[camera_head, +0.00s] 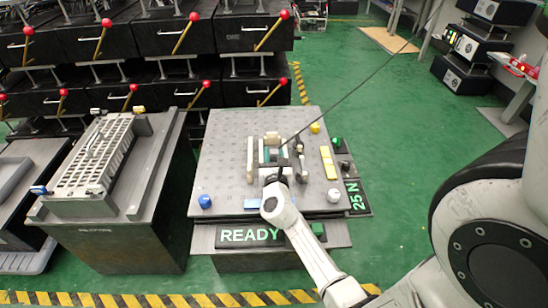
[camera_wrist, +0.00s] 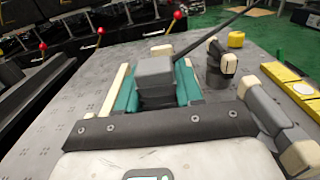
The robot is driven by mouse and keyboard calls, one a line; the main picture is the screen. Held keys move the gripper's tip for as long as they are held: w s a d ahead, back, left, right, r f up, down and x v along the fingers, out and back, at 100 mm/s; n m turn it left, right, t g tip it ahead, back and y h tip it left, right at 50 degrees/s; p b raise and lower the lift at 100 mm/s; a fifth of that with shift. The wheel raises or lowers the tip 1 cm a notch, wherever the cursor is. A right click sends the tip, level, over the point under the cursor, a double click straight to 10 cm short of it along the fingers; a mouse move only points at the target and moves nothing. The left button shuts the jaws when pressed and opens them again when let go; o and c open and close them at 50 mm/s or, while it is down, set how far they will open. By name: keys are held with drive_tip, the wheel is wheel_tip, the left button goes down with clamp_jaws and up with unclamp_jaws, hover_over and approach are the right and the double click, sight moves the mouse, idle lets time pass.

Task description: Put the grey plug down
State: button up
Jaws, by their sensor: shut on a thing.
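The grey plug (camera_wrist: 155,72) is a blocky grey piece with a black cable (camera_wrist: 215,30) running up and to the right from it. My gripper (camera_wrist: 157,92) is shut on the plug, which sits between its teal pads in the wrist view. In the head view my gripper (camera_head: 273,153) is over the middle of the grey perforated plate (camera_head: 222,135), and the cable rises toward the top right. My gripper hides much of the plug's lower part. I cannot tell whether the plug touches the plate.
Beige-and-dark pieces stand close around my gripper, including a beige bar (camera_head: 250,160) on its left. A blue knob (camera_head: 205,201), a yellow knob (camera_head: 315,127) and a yellow bar (camera_head: 328,162) sit near the plate's edges. A "READY" sign (camera_head: 250,236) is in front. Open plate lies at the back left.

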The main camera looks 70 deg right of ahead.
drive_tip(key=shift+f+b, duration=0.3)
drive_tip(key=shift+b, duration=0.1)
drive_tip(key=shift+f+b, duration=0.3)
drive_tip(key=shift+b, duration=0.05)
drive_tip(key=o, duration=1)
drive_tip(key=shift+r, duration=0.15)
